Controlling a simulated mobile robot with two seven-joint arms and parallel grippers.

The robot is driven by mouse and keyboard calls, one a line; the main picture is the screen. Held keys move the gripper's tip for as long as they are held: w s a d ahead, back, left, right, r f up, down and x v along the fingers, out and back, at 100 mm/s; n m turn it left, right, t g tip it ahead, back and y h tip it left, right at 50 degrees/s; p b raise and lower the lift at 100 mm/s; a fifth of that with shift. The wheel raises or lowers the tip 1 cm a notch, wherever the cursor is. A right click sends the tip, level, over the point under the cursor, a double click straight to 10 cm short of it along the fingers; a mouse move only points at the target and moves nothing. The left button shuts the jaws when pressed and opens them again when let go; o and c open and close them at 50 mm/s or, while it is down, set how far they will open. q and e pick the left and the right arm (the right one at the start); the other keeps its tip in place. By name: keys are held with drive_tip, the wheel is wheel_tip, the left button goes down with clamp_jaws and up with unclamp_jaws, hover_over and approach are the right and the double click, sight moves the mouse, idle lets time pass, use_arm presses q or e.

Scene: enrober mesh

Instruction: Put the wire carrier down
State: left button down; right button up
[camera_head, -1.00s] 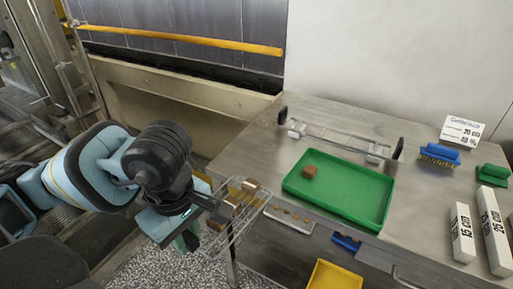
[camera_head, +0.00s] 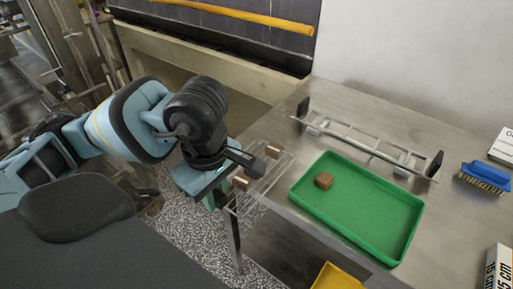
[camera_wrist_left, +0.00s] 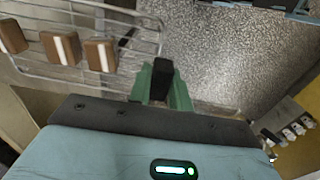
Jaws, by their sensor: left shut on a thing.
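The wire carrier (camera_head: 268,184) is a thin wire rack with brown pieces on it, such as one (camera_head: 272,151) at its far end. My left gripper (camera_head: 226,188) is shut on the carrier's near side and holds it up, roughly level, by the front left corner of the steel table (camera_head: 262,133). In the left wrist view, the carrier's wires (camera_wrist_left: 72,13) extend left and up from the green-and-black gripper fingers (camera_wrist_left: 162,85). Three brown pieces (camera_wrist_left: 60,47) show there, two with a pale stripe. The exact grip is partly hidden. My right gripper is out of view.
A green tray (camera_head: 385,236) with a brown block (camera_head: 324,180) lies on the table, right of the carrier. A metal frame with black end plates (camera_head: 435,166) stands behind it. A blue brush (camera_head: 486,177) is at right. A yellow bin (camera_head: 336,277) is below the table's front.

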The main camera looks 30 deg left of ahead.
use_arm(q)
drive_tip(key=w+a, duration=0.1)
drive_tip(key=w, duration=0.4)
drive_tip(key=w+a+f, duration=0.1)
drive_tip(key=w+a, duration=0.1)
drive_tip(key=w, duration=0.2)
drive_tip(key=w+a+p, duration=0.1)
drive_tip(key=w, duration=0.4)
drive_tip(key=shift+w+a+f, duration=0.15)
drive_tip(key=shift+w+a, duration=0.15)
drive_tip(key=shift+a, duration=0.05)
wheel_tip(320, 180, down, 4)
drive_tip(key=shift+r, duration=0.2)
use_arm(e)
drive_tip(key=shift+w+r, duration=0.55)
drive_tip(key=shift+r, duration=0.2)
use_arm(q)
drive_tip(key=shift+f, duration=0.1)
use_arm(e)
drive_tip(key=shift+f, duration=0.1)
use_arm(q)
drive_tip(key=c, duration=1.7)
unclamp_jaws()
drive_tip(key=shift+s+f, duration=0.1)
drive_tip(key=shift+c, duration=0.2)
drive_tip(key=o, duration=0.5)
drive_tip(key=shift+c, duration=0.2)
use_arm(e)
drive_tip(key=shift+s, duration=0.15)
